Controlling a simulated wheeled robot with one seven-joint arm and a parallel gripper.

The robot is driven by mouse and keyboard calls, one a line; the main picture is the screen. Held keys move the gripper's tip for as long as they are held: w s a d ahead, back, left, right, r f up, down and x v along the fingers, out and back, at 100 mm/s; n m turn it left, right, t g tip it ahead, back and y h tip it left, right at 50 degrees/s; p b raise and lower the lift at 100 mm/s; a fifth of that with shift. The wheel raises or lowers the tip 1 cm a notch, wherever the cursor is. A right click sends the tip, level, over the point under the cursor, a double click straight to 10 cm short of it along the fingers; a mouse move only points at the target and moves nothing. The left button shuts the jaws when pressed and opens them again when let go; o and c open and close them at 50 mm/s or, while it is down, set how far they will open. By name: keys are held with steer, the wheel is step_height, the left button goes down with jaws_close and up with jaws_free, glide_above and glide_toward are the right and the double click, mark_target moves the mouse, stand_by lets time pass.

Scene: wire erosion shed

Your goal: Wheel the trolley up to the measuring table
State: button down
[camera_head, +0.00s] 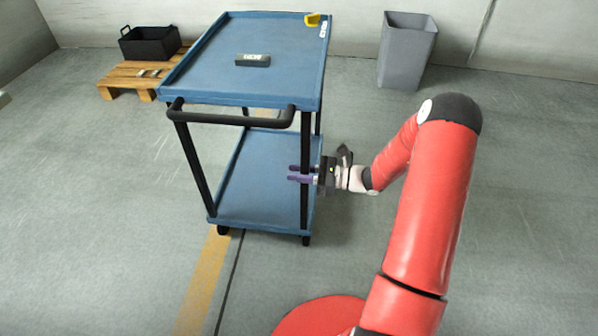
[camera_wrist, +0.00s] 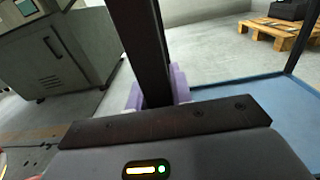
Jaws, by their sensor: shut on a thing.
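The trolley (camera_head: 205,83) has a blue top tray, a blue lower shelf (camera_head: 252,205), black posts and a black push handle (camera_head: 232,117) on its near end. It stands upright on the floor. My gripper (camera_head: 297,174) is shut on the trolley's near right post, between the two shelves. In the wrist view the dark post (camera_wrist: 138,45) rises between the pale purple fingers (camera_wrist: 155,92), with the blue lower shelf (camera_wrist: 262,98) to its right. No measuring table can be made out for certain.
A dark block (camera_head: 253,60) and a yellow item (camera_head: 312,20) lie on the top tray. A grey bin (camera_head: 406,50) stands behind right. A wooden pallet (camera_head: 122,82) with a black crate (camera_head: 150,43) is behind left. A grey cabinet (camera_wrist: 55,60) shows in the wrist view. Floor at left is clear.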

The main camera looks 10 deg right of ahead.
stand_by(0.3)
steer(key=c, duration=1.2)
jaws_free()
steer(key=shift+o, duration=0.2)
steer(key=shift+d, duration=0.1)
steer(key=v, duration=0.7)
steer(key=shift+s+d, duration=0.15)
steer(key=shift+d, duration=0.1)
